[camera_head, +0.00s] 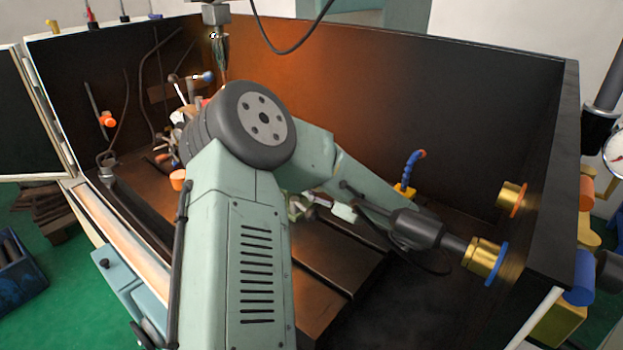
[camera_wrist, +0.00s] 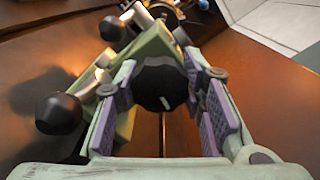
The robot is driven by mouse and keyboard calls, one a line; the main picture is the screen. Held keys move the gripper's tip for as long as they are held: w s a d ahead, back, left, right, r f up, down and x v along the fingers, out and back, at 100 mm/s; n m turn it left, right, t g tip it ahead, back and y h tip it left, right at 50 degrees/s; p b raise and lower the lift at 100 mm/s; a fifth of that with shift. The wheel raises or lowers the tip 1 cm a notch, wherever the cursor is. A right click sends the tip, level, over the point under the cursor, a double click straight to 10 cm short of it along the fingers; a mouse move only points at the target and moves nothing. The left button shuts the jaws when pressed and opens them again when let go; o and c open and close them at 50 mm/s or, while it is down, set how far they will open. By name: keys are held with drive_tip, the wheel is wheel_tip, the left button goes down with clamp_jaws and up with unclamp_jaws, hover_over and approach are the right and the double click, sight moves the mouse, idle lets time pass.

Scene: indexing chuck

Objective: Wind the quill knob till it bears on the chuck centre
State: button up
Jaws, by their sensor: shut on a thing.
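In the wrist view, the black quill knob (camera_wrist: 158,80) has a pale mark on its face and sits at the end of a green body. My gripper (camera_wrist: 162,90) has its two purple-padded fingers on either side of the knob and is shut on it. Beyond the green body, at the top of the wrist view, metallic parts (camera_wrist: 146,14) show, probably of the chuck. They are partly hidden, and I cannot tell whether the quill bears on the chuck centre. In the head view my arm hides the knob.
Two dark ball-ended handles, one near (camera_wrist: 60,113) and one farther (camera_wrist: 112,29), stick out left of the knob. Dark walls (camera_head: 430,100) enclose the brown machine bed. A blue-and-orange hose (camera_head: 411,168) stands right of my arm. Brass fittings (camera_head: 512,194) are on the right wall.

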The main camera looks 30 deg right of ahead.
drive_tip(key=m, duration=0.4)
drive_tip(key=shift+m, duration=0.3)
drive_tip(key=m, duration=0.3)
drive_tip(key=shift+w+r+m, duration=0.1)
drive_tip(key=shift+m, duration=0.2)
drive_tip(key=m+p, duration=0.1)
drive_tip(key=m, duration=0.2)
drive_tip(key=shift+m, duration=0.3)
drive_tip(key=shift+m+p, duration=0.4)
drive_tip(key=shift+m, duration=1.3)
drive_tip(key=o, duration=1.2)
